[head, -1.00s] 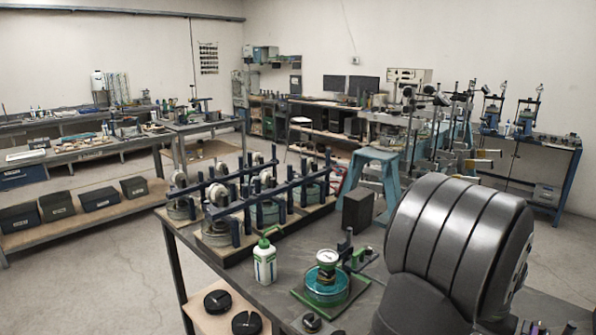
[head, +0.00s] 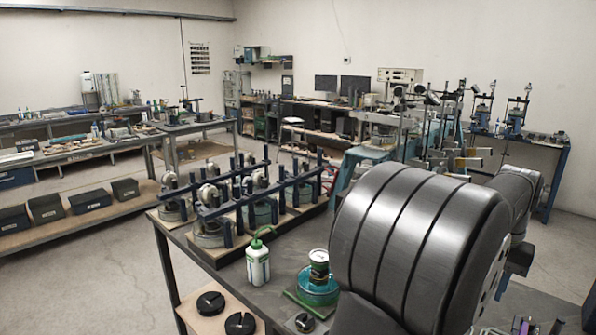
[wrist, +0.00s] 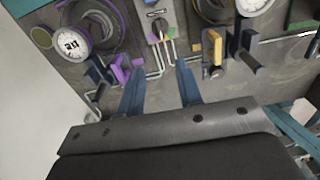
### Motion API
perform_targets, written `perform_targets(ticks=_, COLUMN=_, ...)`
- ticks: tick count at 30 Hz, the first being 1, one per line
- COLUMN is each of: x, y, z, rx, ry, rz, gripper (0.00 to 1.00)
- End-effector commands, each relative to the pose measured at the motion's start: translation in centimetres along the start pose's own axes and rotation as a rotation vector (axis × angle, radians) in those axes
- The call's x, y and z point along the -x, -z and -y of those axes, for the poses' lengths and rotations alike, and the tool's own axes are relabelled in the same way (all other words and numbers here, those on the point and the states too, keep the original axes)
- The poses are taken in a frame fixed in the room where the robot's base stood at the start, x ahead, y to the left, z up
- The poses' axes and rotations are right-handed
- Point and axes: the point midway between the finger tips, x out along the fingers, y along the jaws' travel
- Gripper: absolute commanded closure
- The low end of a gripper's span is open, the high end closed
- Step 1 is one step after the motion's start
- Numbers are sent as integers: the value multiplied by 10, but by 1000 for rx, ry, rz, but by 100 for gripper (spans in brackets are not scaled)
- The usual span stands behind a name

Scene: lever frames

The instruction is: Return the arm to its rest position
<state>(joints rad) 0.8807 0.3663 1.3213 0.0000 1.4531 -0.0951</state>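My gripper (wrist: 159,82) shows in the wrist view, its two blue fingers spread apart with nothing between them. It hangs over a grey surface holding gauges and small lever fittings, apparently without touching them. In the wrist view, a purple lever fitting (wrist: 122,72) lies just left of the left finger, and a fitting with a yellow handle (wrist: 215,47) stands right of the right finger. In the head view, a large grey rounded part of my arm (head: 415,245) fills the lower right; the gripper does not show there. Dark blue lever frames (head: 240,200) stand on the bench.
A white bottle with a green cap (head: 258,262) and a teal round fixture (head: 318,287) stand on the bench close to my arm. Black discs (head: 211,303) lie at the front. In the wrist view, a white dial gauge (wrist: 71,43) is at upper left. Open floor (head: 100,270) lies left.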

Motion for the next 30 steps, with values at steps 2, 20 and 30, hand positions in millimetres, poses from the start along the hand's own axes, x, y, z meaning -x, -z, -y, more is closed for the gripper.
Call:
perform_targets(ticks=2, x=2, y=0, z=0, rx=0, ry=0, rz=3, gripper=67)
perform_targets(ticks=20, x=-122, y=-1, z=0, rx=0, ry=0, rz=5, gripper=67)
perform_targets(ticks=30, x=-167, y=0, z=0, rx=84, ry=0, rz=0, gripper=67)
